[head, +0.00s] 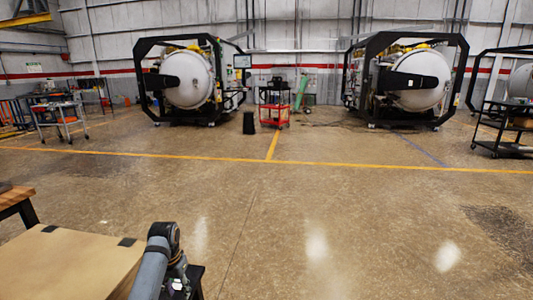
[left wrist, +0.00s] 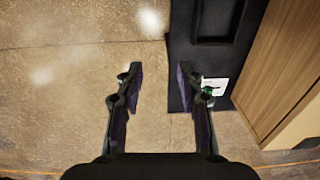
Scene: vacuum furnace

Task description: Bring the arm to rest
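My left arm (head: 155,262) comes in at the bottom left of the head view, bent beside a tan-topped table. Its gripper is largely hidden there. In the left wrist view my left gripper (left wrist: 157,80) is open, with its two dark fingers wide apart and nothing between them. Bare floor shows between the fingers. The right finger overlaps a black surface (left wrist: 203,58) in the picture; I cannot tell whether they touch. My right gripper is not in view.
The tan-topped table (head: 70,262) stands at the lower left. Two round furnaces in black frames, left (head: 188,80) and right (head: 413,82), stand far back. A red cart (head: 274,105) stands between them. The floor (head: 330,220) in the middle is clear.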

